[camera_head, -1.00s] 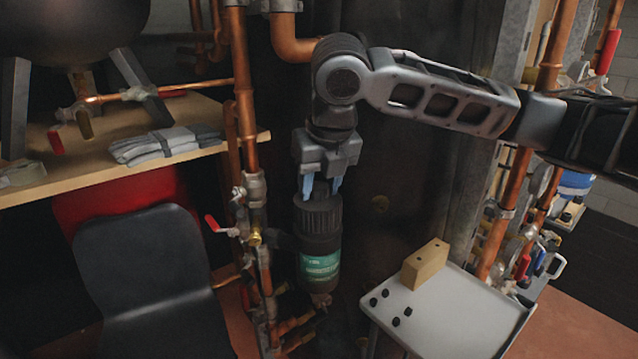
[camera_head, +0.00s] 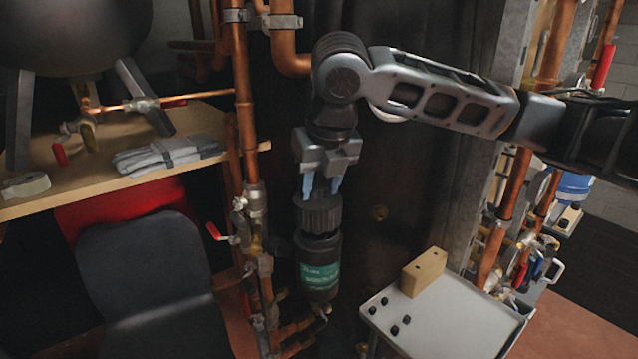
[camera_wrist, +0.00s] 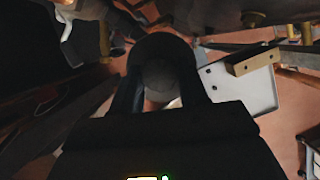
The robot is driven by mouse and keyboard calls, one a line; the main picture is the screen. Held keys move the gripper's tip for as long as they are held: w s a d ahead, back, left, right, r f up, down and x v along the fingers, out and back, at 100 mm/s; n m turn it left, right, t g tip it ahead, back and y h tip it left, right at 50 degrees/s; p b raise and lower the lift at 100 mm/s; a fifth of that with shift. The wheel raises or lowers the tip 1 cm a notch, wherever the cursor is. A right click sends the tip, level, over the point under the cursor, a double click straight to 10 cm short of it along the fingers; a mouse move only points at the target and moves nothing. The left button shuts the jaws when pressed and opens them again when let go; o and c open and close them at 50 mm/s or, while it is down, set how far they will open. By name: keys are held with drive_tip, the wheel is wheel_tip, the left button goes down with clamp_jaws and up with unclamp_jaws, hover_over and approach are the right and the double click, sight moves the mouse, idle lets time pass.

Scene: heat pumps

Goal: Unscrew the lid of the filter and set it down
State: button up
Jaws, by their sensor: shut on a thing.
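The filter is a dark upright cylinder with a green label; its body (camera_head: 319,268) stands beside the copper pipes in the head view. Its ribbed dark lid (camera_head: 319,215) sits just above the body, with a narrower dark band showing between them. I cannot tell whether the lid is fully clear of the body. My gripper (camera_head: 321,187) points down with its blue fingertips shut on the lid's top. In the wrist view the lid (camera_wrist: 160,75) is a dark round shape between my fingers, and it hides the body below.
A light grey tray table (camera_head: 455,318) stands at the lower right, with a wooden block (camera_head: 424,272) and several small black pieces on it; its front right is clear. A red-handled valve (camera_head: 216,232) is left of the filter.

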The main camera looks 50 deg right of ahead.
drive_tip(key=shift+r+p, duration=0.9)
drive_tip(key=shift+r, duration=0.3)
